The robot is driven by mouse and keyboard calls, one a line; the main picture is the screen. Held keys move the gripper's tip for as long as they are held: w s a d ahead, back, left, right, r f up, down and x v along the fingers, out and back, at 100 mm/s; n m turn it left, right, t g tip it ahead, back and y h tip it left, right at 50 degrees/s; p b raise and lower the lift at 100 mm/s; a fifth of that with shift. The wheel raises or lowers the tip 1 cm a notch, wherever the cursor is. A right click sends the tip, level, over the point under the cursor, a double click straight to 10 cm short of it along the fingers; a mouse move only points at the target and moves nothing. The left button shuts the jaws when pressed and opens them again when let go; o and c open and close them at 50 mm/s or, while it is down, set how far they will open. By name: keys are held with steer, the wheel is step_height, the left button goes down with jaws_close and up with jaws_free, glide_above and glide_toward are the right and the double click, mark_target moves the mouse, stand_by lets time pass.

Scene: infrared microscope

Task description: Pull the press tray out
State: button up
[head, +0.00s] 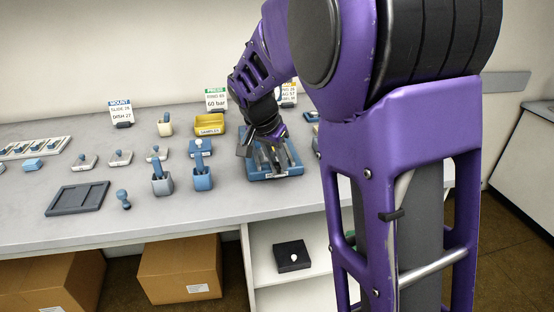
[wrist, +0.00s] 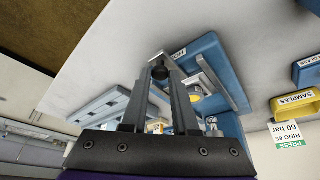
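The blue press unit (head: 290,170) stands on the bench, largely covered by my gripper and arm in the head view. In the wrist view a blue base (wrist: 234,82) with a small white label is beyond the fingers. My gripper (head: 265,157) is down at the front of this unit. The tray itself is not clearly distinguishable behind the fingers.
A PRESS sign (head: 216,99) and a yellow SAMPLES bin (head: 210,124) stand behind. Blue and grey holders (head: 203,180) with handled tools are left of the unit. A dark flat tray (head: 77,198) lies farther left. The bench front (head: 225,208) before the unit is clear.

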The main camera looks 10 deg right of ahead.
steer(key=o, duration=0.4)
steer(key=p+v, duration=0.2)
steer(key=v, duration=1.5)
steer(key=shift+s+r+p, duration=0.1)
steer(key=shift+r+p, duration=0.15)
steer(key=shift+p, duration=0.15)
steer(key=shift+a, duration=0.15)
